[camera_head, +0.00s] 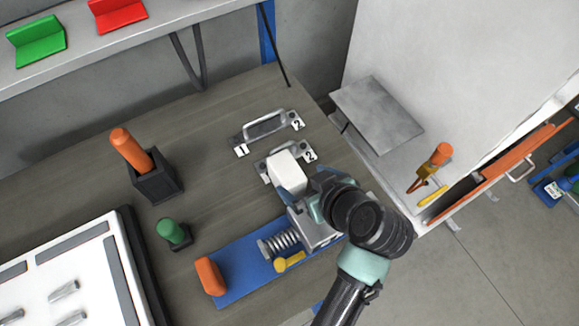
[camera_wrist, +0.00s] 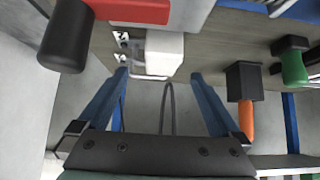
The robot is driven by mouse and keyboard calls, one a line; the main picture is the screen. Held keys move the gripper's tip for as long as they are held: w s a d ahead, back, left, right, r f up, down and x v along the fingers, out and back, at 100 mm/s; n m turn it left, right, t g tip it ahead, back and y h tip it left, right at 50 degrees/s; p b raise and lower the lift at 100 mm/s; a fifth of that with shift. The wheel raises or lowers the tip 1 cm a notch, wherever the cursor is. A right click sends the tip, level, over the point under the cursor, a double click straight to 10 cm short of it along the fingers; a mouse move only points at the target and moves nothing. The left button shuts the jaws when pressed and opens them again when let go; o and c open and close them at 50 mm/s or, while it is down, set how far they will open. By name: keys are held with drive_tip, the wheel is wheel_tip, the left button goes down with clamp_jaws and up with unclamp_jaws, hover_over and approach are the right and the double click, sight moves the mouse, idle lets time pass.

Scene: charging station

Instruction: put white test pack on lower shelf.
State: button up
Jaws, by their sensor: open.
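The white test pack (camera_head: 287,172) is a white block on the wooden table, beside the nearer numbered metal bracket (camera_head: 272,160). The pack (camera_wrist: 165,52) also shows in the wrist view, with a light handle-like loop at its left. My gripper (camera_head: 318,192) is just right of the pack in the head view, partly hidden by my wrist. In the wrist view my gripper (camera_wrist: 158,76) is open, its two blue fingers spread to either side with the pack at their tips. I cannot tell whether they touch it. Which surface is the lower shelf is not clear.
A second bracket (camera_head: 268,125) lies behind. A blue base (camera_head: 235,262) with a spring and orange end is near my arm. A black holder (camera_head: 157,183) with an orange handle and a green knob (camera_head: 172,231) stand left. A shelf (camera_head: 185,12) runs along the wall.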

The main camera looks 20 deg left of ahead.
sight(286, 172)
drive_tip(key=x, duration=0.4)
drive_tip(key=shift+w+a+f, duration=0.15)
drive_tip(key=shift+w+f, duration=0.05)
drive_tip(key=shift+f, duration=0.05)
drive_tip(key=shift+s+x, duration=0.15)
drive_tip(key=shift+x, duration=1.2)
drive_tip(key=shift+s+x, duration=0.15)
drive_tip(key=shift+x, duration=1.15)
drive_tip(key=shift+f, duration=0.15)
drive_tip(key=shift+c, duration=0.3)
clamp_jaws()
drive_tip(key=shift+w, duration=0.1)
